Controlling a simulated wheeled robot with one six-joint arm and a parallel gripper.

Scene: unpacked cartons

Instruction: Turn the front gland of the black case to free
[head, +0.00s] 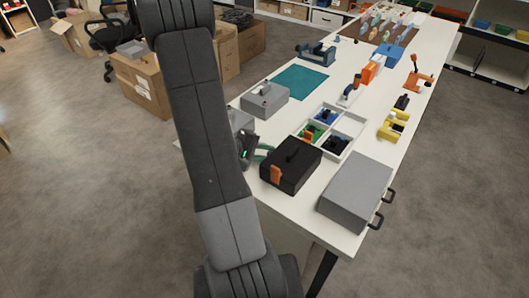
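The black case (300,168) stands on the near end of the white workbench, with a dark raised piece on its top. An orange part (277,174) sits on its near face at the left. I cannot tell which small part is the front gland or how it is turned. My arm rises across the left of the head view. A dark piece with a small green light (246,150), which looks like the end of my arm, shows just left of the case, apart from it.
A large grey case (358,192) with dark handles stands right of the black case. A white divided tray (348,126) with small coloured parts lies behind it. A grey box (264,100) and a teal mat (300,79) are farther back. Cartons (145,85) stand on the floor left.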

